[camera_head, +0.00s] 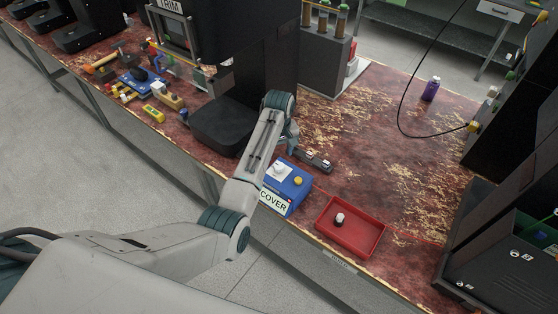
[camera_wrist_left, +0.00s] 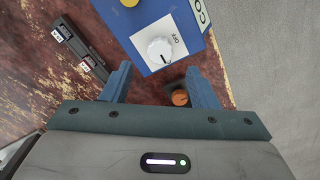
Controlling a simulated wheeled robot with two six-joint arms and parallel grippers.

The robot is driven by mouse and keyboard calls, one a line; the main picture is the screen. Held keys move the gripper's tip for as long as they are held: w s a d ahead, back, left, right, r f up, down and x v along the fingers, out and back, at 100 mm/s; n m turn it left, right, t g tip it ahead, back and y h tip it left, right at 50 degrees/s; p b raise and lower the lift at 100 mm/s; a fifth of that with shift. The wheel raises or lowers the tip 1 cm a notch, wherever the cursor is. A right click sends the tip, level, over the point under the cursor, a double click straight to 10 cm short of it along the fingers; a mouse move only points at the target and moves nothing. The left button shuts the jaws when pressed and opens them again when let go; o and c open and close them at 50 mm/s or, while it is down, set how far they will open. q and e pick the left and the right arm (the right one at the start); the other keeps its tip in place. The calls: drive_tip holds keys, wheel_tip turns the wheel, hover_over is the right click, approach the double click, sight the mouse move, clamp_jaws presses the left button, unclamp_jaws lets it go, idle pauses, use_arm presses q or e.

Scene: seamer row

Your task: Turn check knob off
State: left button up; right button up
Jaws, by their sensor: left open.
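A blue box (camera_head: 290,186) stands at the bench's front edge with a "COVER" label (camera_head: 272,202) on its front. It carries a white knob (camera_head: 279,170) and a yellow button (camera_head: 298,181). In the left wrist view the white knob (camera_wrist_left: 160,50) sits on a white plate with "OFF" printed beside it. A dark pointer line shows on the knob. My left gripper (camera_wrist_left: 160,86) is open, its two blue fingers apart and short of the knob in the picture. In the head view its fingers are mostly hidden by the wrist. I see no "check" label. My right gripper is not in view.
A black strip (camera_wrist_left: 80,52) with small labels lies beside the box. An orange-brown round piece (camera_wrist_left: 180,97) shows by one finger. A red tray (camera_head: 353,240) holds a small black-and-white item. A black machine base (camera_head: 222,126) stands behind my arm. The bench's right middle is mostly clear.

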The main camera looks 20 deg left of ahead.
sight(279, 165)
use_arm(q)
wheel_tip(279, 165, down, 6)
drive_tip(key=shift+p, duration=0.5)
drive_tip(key=shift+c, duration=0.6)
drive_tip(key=c, duration=0.8)
drive_tip(key=shift+c, duration=0.2)
